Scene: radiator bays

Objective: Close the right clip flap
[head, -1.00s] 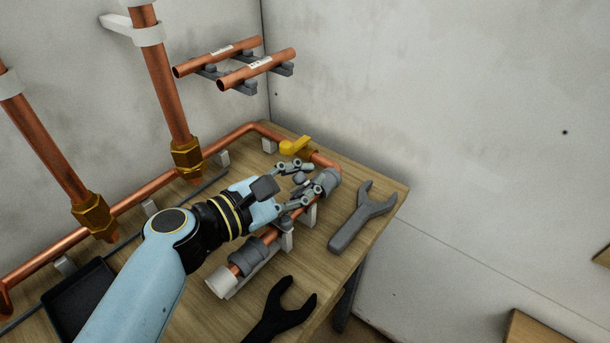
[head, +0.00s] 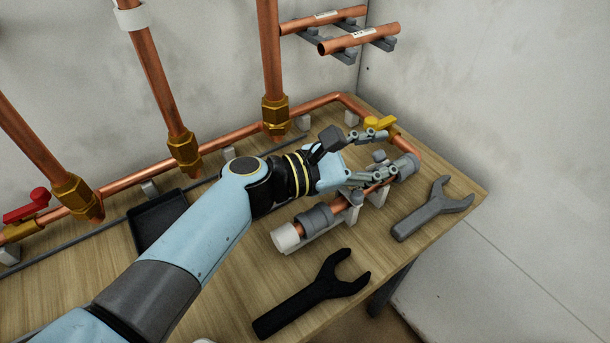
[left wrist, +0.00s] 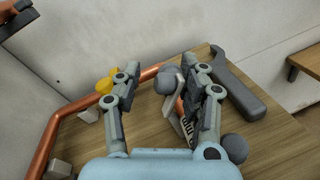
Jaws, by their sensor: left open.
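My left gripper (head: 380,155) is open at the right part of a short copper pipe (head: 334,208). One finger is on the far side, and the other covers part of the pipe. In the left wrist view, the open fingers (left wrist: 162,78) straddle a grey rounded part (left wrist: 167,80), with a white piece (left wrist: 175,103) against or near the right finger. My right gripper does not show.
A grey wrench (head: 430,210) lies right of the pipe, a black wrench (head: 313,295) in front. A yellow-handled valve (head: 380,123) is behind the gripper. A black tray (head: 157,222) lies left. Vertical copper pipes (head: 160,80) stand at the back. The table's right edge is close.

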